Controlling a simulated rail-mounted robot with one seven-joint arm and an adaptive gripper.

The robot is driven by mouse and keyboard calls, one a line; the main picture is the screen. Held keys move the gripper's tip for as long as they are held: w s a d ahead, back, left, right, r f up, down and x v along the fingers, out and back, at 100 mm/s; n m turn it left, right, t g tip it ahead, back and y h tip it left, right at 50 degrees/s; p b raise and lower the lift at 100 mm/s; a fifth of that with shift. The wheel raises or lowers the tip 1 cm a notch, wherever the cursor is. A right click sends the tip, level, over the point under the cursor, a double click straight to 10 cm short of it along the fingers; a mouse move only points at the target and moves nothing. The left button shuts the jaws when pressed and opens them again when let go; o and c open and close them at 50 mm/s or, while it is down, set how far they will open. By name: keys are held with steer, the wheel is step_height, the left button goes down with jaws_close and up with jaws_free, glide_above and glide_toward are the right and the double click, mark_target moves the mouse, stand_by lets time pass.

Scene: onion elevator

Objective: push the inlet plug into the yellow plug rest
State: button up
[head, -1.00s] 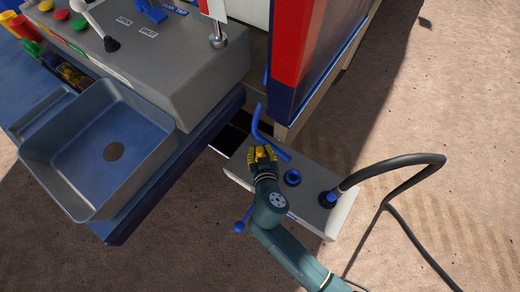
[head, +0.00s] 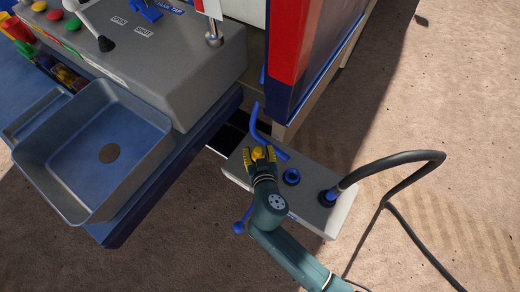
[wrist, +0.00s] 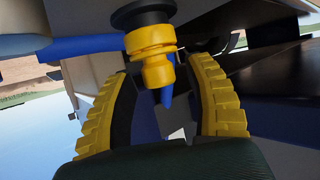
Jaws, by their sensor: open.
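My gripper (head: 261,153) has yellow ribbed fingers and is over the left part of a grey box on the floor. In the wrist view my gripper (wrist: 165,105) is open, one finger on each side of a yellow ringed piece (wrist: 152,55). This piece has a black flange and a blue tip (wrist: 165,97). Whether it is the plug rest, and whether the blue tip is a plug in it, I cannot tell. On the box, a blue fitting with a black hose (head: 330,195) sits in a dark socket at the right. A blue ring (head: 291,177) lies between them.
A blue bent bar (head: 262,130) rises just behind my gripper. A red and blue cabinet (head: 300,60) stands beyond it. A grey tray (head: 55,190) and control panel are at the left. The black hose (head: 410,155) loops over open ground at the right.

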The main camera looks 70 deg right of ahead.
steer(key=v, duration=1.1)
steer(key=shift+s+a, duration=0.2)
